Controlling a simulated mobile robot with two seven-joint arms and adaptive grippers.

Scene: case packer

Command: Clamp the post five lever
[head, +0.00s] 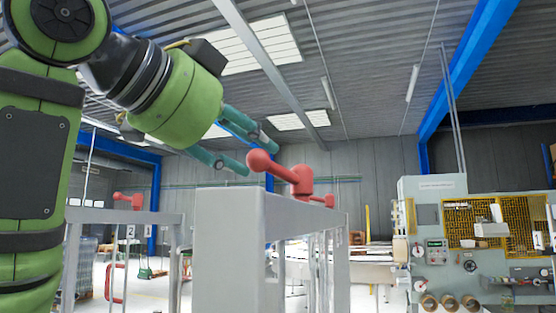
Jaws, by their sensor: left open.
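A red lever (280,171) with a ball knob sits on top of the nearest grey post (225,250). Its arm rises from the hub toward the knob at the upper left. No number shows on this post, so I cannot tell from the picture that it is post five. My left gripper (260,158) comes in from the upper left with its two teal fingers apart. Its fingertips are close to the knob, one above and one to the left of it. I cannot tell whether they touch it. The gripper holds nothing. My right gripper is out of view.
Another red lever (322,200) shows just behind the near one. A further red lever (133,200) stands on a grey frame at the left, with number plates below it. A grey-green machine (430,210) with yellow grilles stands at the right. The space above the posts is open.

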